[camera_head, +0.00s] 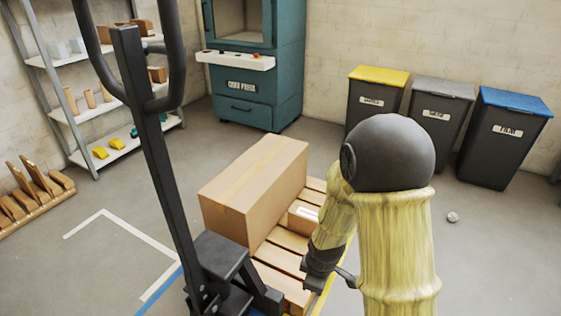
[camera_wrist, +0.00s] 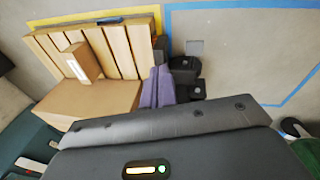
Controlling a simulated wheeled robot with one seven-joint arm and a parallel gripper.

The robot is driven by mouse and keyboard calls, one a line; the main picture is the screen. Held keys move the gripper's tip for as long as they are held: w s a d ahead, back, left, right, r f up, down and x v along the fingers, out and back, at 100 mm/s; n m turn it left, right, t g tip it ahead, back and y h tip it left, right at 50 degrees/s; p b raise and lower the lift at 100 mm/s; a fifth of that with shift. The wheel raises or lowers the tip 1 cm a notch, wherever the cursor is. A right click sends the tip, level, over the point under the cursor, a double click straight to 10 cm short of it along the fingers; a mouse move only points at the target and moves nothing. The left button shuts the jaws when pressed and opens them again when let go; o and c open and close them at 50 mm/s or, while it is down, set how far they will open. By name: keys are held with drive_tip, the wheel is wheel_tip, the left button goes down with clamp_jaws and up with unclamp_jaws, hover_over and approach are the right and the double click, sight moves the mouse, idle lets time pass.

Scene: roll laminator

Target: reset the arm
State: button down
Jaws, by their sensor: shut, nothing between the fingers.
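My gripper (camera_head: 322,268) hangs at the lower middle of the head view, below the yellow sleeved links of my arm and close to the right edge of the loaded pallet. In the wrist view its purple-grey fingers (camera_wrist: 159,72) are together, with nothing held between them. The dark wrist housing fills the bottom of that view. Whether the gripper touches the pallet or the boxes cannot be told. My arm hides part of the pallet's right side in the head view.
A large cardboard box (camera_head: 255,185) and a small labelled box (camera_wrist: 79,64) sit on the wooden pallet (camera_head: 283,283). A black pallet jack (camera_head: 150,150) stands at left. Behind are shelves (camera_head: 95,110), a teal press (camera_head: 255,85) and three bins (camera_head: 436,108). Floor at right is mostly clear.

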drive_tip(key=s+d+r+m+p, duration=0.1)
drive_tip(key=s+d+r+m, duration=0.2)
drive_tip(key=s+r+m, duration=0.3)
drive_tip(key=s+d+r+m, duration=0.3)
drive_tip(key=r+m, duration=0.4)
drive_tip(key=w+p+v, duration=0.2)
drive_tip(key=p+v, duration=1)
drive_tip(key=w+a+r+p+v, duration=0.1)
drive_tip(key=w+p+v, duration=0.2)
drive_tip(key=p+v, duration=1)
drive_tip(key=w+p+v, duration=0.2)
drive_tip(key=p+v, duration=1)
drive_tip(key=p, duration=0.1)
drive_tip(key=shift+w+r+m, duration=0.25)
drive_tip(key=shift+r+m, duration=0.15)
drive_tip(key=shift+r, duration=0.2)
